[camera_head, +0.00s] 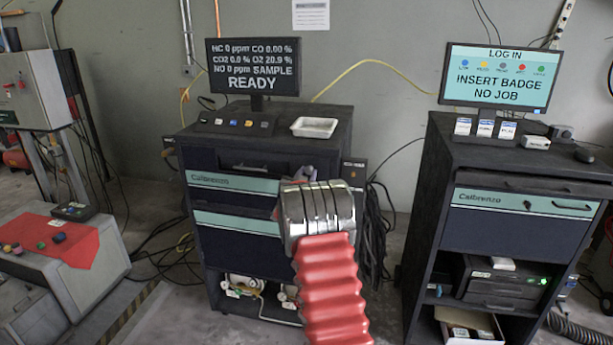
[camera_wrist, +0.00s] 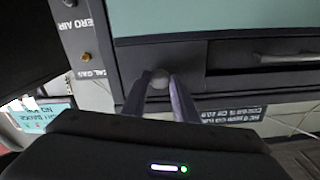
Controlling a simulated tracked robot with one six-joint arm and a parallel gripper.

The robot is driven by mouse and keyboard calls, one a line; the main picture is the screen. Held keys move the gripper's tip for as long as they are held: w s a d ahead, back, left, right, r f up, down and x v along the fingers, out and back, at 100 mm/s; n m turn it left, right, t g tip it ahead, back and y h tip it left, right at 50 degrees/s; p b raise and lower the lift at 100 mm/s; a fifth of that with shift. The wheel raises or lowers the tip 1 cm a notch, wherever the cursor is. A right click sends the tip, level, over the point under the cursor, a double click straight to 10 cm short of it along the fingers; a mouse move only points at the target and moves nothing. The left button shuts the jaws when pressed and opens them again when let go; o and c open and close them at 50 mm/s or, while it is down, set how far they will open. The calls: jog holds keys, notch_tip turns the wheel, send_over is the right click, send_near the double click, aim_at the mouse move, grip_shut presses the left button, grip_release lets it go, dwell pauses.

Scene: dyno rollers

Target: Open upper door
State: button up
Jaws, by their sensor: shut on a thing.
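The left cabinet's upper door (camera_head: 235,182) has a teal band marked "Calibrenzo" and looks shut. Its teal face fills the top of the wrist view (camera_wrist: 220,20), which looks upside down. My gripper (camera_wrist: 160,80) has its two fingers closed on a small round grey knob (camera_wrist: 159,77) at the door's edge. In the head view, my red-sleeved arm and silver wrist cover the cabinet's right front, so the knob and most of the gripper are hidden there.
A black drawer with a handle (camera_head: 251,168) is just above the door. A side panel (camera_wrist: 82,45) with fittings stands close beside the gripper. A monitor (camera_head: 253,68) and white tray (camera_head: 314,127) are on top. A second cabinet (camera_head: 510,215) stands at right.

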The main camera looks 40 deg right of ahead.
grip_shut()
